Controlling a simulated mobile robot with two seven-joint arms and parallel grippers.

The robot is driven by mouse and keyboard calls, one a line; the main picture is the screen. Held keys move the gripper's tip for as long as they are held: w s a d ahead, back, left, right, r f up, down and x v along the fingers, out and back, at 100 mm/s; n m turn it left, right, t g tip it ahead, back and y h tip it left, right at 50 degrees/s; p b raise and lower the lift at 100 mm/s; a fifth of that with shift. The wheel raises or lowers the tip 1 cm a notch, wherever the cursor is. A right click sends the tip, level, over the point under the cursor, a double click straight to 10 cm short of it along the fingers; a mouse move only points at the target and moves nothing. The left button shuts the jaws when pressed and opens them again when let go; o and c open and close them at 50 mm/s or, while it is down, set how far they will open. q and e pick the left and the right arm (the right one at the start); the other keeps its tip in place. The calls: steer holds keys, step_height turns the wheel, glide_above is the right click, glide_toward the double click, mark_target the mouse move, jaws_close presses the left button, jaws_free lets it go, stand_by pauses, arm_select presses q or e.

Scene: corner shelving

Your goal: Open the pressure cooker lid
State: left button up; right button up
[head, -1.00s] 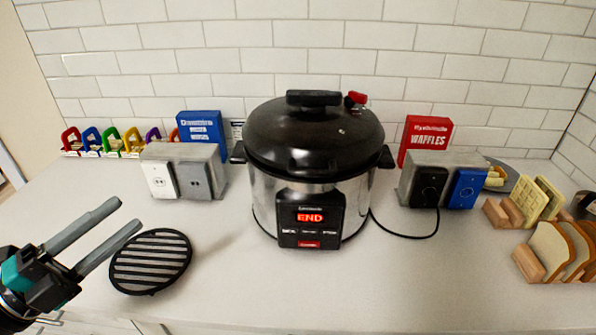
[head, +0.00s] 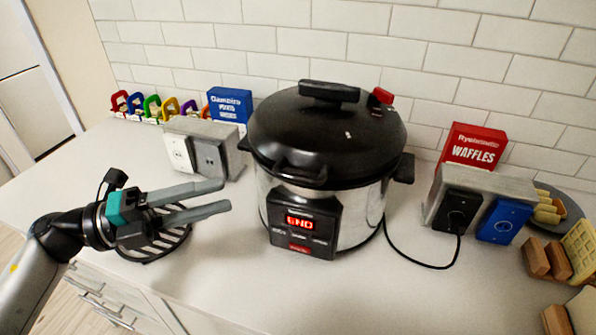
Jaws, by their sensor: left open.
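The pressure cooker (head: 345,215) stands on the counter in the middle of the head view, with a steel body and a display reading END. Its black lid (head: 325,130) is on top and looks closed. The lid has a black handle (head: 329,91) and a red valve (head: 380,97) beside it. My left gripper (head: 224,197) is open and empty, its fingers pointing right towards the cooker's left side, apart from it and lower than the lid. My right gripper is not in view.
A round black grate (head: 146,250) lies under my left gripper. A grey outlet box (head: 206,129) and a blue box (head: 230,104) stand left of the cooker. Right are another outlet box (head: 487,182), a red waffles box (head: 474,146) and a black cord (head: 418,264). Front counter is clear.

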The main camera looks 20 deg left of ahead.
mark_target(284, 179)
arm_select(q)
steer(key=p+x, duration=0.2)
steer(key=x, duration=1)
steer(key=shift+w+d, duration=0.15)
steer(key=shift+d, duration=0.1)
steer(key=shift+c, duration=0.3)
jaws_close()
stand_by(0.6)
